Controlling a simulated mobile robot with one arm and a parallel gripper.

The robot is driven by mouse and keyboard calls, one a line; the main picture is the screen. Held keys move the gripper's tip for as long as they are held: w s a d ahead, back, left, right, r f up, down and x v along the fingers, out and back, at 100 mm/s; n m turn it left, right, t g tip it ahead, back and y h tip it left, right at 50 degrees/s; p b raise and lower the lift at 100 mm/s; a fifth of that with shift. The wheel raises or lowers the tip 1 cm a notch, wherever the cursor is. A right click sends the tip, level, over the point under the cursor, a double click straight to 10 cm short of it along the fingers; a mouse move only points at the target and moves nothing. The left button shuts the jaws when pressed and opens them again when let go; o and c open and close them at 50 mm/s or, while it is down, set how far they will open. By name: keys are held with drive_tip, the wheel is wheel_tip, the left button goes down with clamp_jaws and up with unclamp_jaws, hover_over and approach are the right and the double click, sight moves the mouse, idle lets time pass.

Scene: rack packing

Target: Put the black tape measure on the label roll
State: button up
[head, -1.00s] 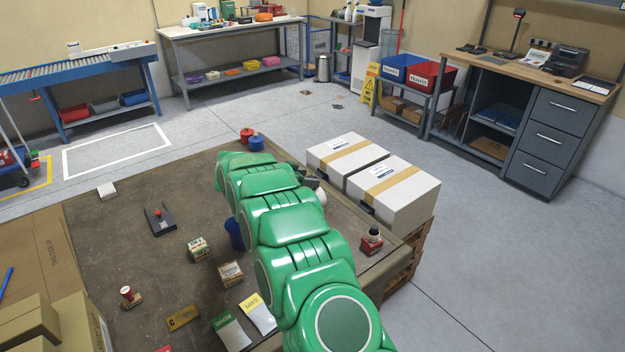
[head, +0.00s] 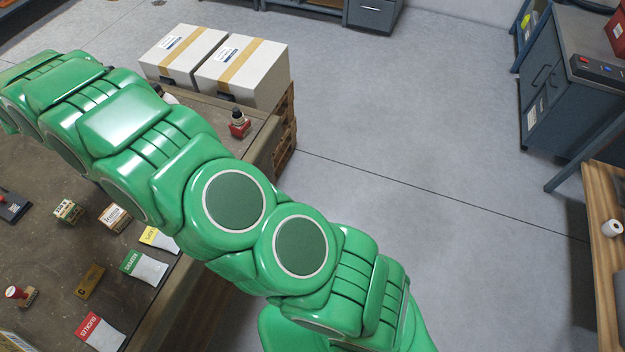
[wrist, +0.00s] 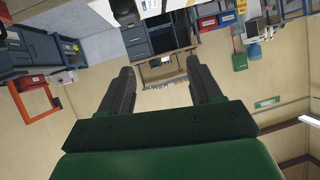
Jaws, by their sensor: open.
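My gripper (wrist: 158,72) is open and empty in the wrist view, with its two dark fingers apart; it points across the room. In the head view my green arm crosses the table, and its end is cut off at the left. A small white roll (head: 612,228), which may be the label roll, sits on a wooden bench at the right edge. Another pale object (head: 169,97) is partly hidden behind my arm by the white boxes; I cannot tell what it is. I cannot make out the black tape measure for sure.
The brown table (head: 50,250) bears stamps, a red-handled one (head: 20,295) among them, and coloured cards (head: 145,266). Two white taped boxes (head: 245,72) stand at its far edge. Open grey floor lies between the table and the wooden bench (head: 598,185).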

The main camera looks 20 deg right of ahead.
wheel_tip(320, 180, up, 21)
drive_tip(key=d+n+t+y, duration=0.1)
drive_tip(key=n+t+y, duration=0.4)
drive_tip(key=y, duration=0.5)
drive_tip(key=s+d+r+n+g+y, duration=0.1)
drive_tip(key=s+d+n+g+y, duration=0.1)
drive_tip(key=s, duration=0.4)
drive_tip(key=s+d+r+n+g+y, duration=0.1)
drive_tip(key=s+d+n+g+y, duration=0.15)
drive_tip(key=s, duration=0.25)
drive_tip(key=s+d+f+g+h, duration=0.2)
drive_tip(key=s+d+f+g, duration=0.2)
drive_tip(key=s+d, duration=0.5)
drive_tip(key=s+d+f+g+h, duration=0.2)
drive_tip(key=s+d, duration=0.8)
drive_tip(key=s, duration=1.3)
drive_tip(key=s+d+f+g+h, duration=0.3)
drive_tip(key=s+d+f+g, duration=0.3)
drive_tip(key=s, duration=1.1)
drive_tip(key=d+f+m, duration=0.1)
drive_tip(key=d+f, duration=0.1)
drive_tip(key=d, duration=0.1)
drive_tip(key=shift+d, duration=0.35)
